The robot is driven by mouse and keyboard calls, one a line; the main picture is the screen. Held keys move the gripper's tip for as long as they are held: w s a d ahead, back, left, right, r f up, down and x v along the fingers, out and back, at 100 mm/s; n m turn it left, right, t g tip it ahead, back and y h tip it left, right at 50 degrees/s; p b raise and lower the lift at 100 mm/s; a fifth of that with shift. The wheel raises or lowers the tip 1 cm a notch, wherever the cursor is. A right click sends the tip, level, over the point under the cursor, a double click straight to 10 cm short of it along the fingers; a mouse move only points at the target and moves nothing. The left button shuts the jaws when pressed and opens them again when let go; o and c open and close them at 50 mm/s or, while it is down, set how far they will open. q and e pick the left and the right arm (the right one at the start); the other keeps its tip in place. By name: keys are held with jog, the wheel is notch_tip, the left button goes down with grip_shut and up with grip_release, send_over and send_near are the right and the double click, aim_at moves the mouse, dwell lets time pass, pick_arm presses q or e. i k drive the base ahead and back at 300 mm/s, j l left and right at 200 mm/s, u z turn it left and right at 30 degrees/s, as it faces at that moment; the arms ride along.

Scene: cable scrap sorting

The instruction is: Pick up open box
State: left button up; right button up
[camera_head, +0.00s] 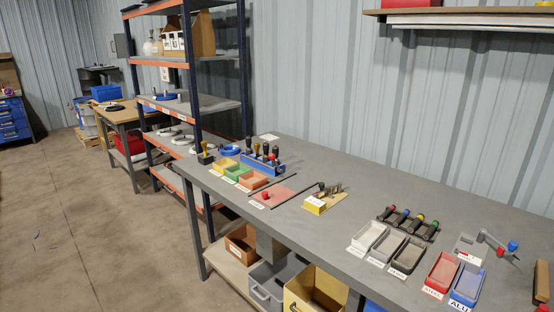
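Several open-topped boxes are in view, and I cannot tell which one the task names. A brown cardboard box (201,34) with white labelled items in front stands on the upper shelf of the rack. On the workbench's lower shelf are a brown open box (240,246), a grey bin (262,290) and an open yellow box (297,292), partly cut off by the bottom edge. Small open trays sit on the workbench, including a red one (441,270) and a blue one (468,284). Neither of my grippers is in view.
The grey workbench (345,171) runs along the corrugated wall, carrying tools, a tool rack (407,223) and small trays. The shelving rack (191,104) stands at its far end. A wooden table (127,113) is behind.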

aim_at(241, 242)
jog(key=i+j+u, duration=0.4)
jog(key=i, duration=0.3)
jog(key=i+j+u, duration=0.4)
jog(key=i, duration=0.35)
jog(key=i+u, duration=0.4)
jog(key=i, duration=0.4)
